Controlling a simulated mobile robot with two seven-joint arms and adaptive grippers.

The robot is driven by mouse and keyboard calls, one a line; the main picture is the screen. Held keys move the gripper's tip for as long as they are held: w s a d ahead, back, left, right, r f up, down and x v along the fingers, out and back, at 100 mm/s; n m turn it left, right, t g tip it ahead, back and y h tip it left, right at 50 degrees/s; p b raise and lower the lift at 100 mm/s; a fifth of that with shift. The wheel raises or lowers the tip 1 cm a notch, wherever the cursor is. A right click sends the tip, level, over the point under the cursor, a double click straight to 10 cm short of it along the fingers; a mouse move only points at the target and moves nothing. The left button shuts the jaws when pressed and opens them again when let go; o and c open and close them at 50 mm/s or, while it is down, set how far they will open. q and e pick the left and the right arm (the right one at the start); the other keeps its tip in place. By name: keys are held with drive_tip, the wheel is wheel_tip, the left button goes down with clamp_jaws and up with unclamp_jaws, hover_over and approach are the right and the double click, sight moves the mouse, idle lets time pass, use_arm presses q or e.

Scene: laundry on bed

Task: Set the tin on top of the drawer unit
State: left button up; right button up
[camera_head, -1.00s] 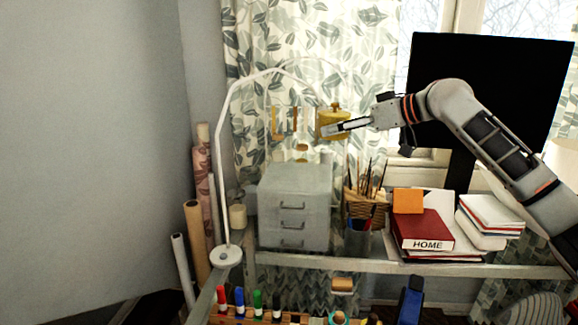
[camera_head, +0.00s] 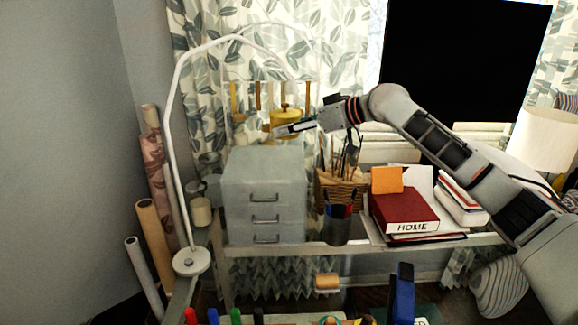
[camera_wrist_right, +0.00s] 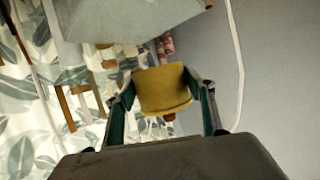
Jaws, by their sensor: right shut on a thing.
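The tin (camera_head: 286,119) is a round, mustard-yellow can with a knobbed lid. My right gripper (camera_head: 283,130) is shut on it and holds it upright, above and a little right of the middle of the drawer unit's top. In the right wrist view the tin (camera_wrist_right: 162,92) sits between the two fingers (camera_wrist_right: 160,98). The grey drawer unit (camera_head: 240,212) stands on the shelf with its top clear; part of it also shows in the right wrist view (camera_wrist_right: 130,18). The gap between tin and top is hard to judge. My left gripper is out of view.
A white lamp arm (camera_head: 168,130) arches left of and behind the drawer unit. A brush basket (camera_head: 340,190) and pen cup (camera_head: 337,228) stand close on its right, with a red book (camera_head: 405,208) beyond. A candle (camera_head: 201,212) stands on its left. A monitor (camera_head: 465,70) is at right.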

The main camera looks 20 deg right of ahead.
sight(291, 173)
wheel_tip(291, 173, down, 11)
drive_tip(key=shift+r+b, duration=0.15)
drive_tip(key=shift+b, duration=0.25)
drive_tip(key=shift+a, duration=0.1)
drive_tip(key=o, duration=1.3)
drive_tip(key=shift+f, duration=0.25)
drive_tip(key=shift+o, duration=0.8)
drive_tip(key=shift+r, duration=0.2)
drive_tip(key=v, duration=1.2)
